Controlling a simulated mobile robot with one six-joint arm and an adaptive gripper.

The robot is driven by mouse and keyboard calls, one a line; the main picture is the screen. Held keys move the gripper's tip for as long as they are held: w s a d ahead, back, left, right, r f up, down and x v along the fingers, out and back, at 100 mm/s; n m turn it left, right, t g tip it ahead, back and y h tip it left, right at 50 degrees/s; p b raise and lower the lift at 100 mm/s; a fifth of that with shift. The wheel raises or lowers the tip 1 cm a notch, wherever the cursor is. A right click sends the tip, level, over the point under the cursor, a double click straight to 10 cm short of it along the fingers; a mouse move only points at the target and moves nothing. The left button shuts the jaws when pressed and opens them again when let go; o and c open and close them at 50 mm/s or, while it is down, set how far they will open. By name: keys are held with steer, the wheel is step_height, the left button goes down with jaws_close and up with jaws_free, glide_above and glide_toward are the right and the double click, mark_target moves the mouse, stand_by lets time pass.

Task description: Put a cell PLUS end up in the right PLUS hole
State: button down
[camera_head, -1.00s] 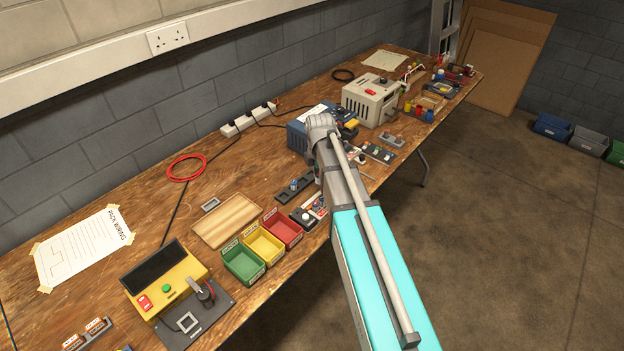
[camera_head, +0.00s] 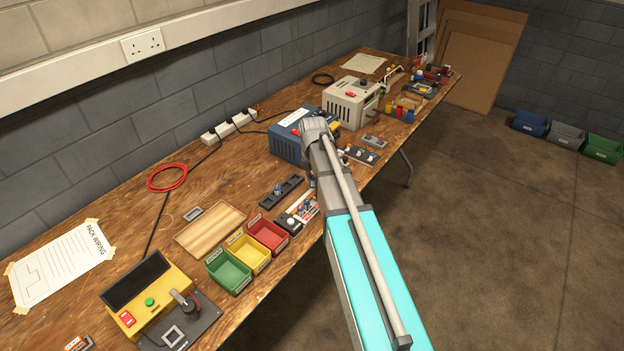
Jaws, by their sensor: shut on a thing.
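My gripper (camera_head: 311,182) is low over the bench, mostly hidden behind my own arm. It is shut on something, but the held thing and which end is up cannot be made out. A long black tray (camera_head: 293,182) lies just left of my gripper, with a small blue and white piece (camera_head: 278,189) standing in it, perhaps a cell. No hole marked PLUS can be read at this size.
Green (camera_head: 229,272), yellow (camera_head: 248,254) and red (camera_head: 268,236) bins stand at the bench's front edge. A blue box (camera_head: 288,146) is behind my wrist, with a cream box (camera_head: 350,103) beyond it. An empty wooden tray (camera_head: 210,229) lies to the left.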

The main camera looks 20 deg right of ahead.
mark_target(313, 204)
steer(key=shift+f+b, duration=0.3)
steer(key=shift+b, duration=0.05)
steer(key=shift+f+b, duration=3.65)
steer(key=shift+f+b, duration=0.3)
steer(key=shift+f, duration=0.05)
steer(key=shift+c, duration=2)
jaws_free()
steer(key=shift+r, duration=0.15)
steer(key=shift+r+p, duration=3.4)
steer(key=shift+p, duration=0.15)
